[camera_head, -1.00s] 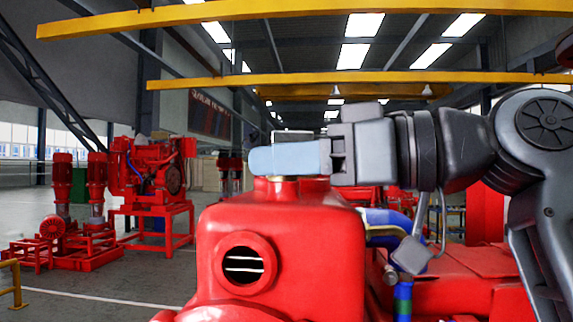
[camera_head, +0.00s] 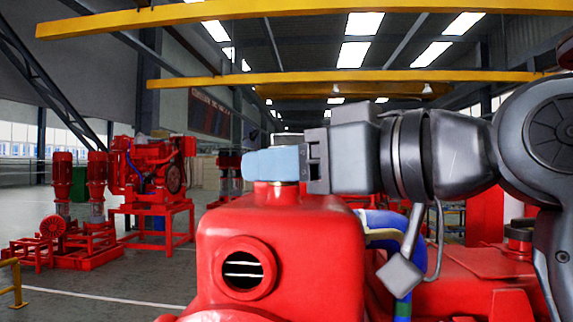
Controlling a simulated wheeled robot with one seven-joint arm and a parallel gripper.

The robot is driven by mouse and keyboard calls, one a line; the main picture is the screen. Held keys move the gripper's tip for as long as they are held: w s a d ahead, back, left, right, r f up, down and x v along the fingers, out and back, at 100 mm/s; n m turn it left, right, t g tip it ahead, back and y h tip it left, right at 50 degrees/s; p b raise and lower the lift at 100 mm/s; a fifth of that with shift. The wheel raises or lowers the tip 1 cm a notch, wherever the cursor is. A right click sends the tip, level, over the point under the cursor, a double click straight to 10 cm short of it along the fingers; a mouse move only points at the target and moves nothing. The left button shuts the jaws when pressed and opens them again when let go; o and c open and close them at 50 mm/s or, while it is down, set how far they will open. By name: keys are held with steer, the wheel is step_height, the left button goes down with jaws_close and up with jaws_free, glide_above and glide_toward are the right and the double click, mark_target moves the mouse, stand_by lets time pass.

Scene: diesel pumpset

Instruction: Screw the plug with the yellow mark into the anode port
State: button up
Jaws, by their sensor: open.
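My gripper (camera_head: 268,164), with light blue fingers, lies level over the top of the red tank (camera_head: 280,240), pointing left. It is open. The near finger hides the space between the fingers, so I cannot tell whether anything stands there. A raised red neck (camera_head: 278,190) on the tank top shows just under the fingers. I cannot tell whether they touch it. I cannot make out the plug with the yellow mark or name the anode port for sure. A round slotted opening (camera_head: 243,268) is in the tank's front.
Blue and yellowish pipes (camera_head: 392,222) run beside the tank on the right, under my arm. Red pumpsets (camera_head: 150,180) stand on the floor at the left. The space above the tank's left side is clear.

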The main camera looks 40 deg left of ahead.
steer(key=n+g, duration=0.1)
steer(key=g, duration=0.1)
steer(key=shift+w+n+g, duration=0.1)
steer(key=shift+n+g, duration=0.3)
steer(key=n+g+h, duration=0.1)
steer(key=n+g, duration=0.1)
steer(key=g, duration=0.1)
steer(key=n+g+h, duration=0.1)
steer(key=n+g, duration=0.1)
steer(key=g, duration=0.1)
steer(key=shift+r, duration=0.1)
steer(key=shift+c, duration=0.2)
jaws_close()
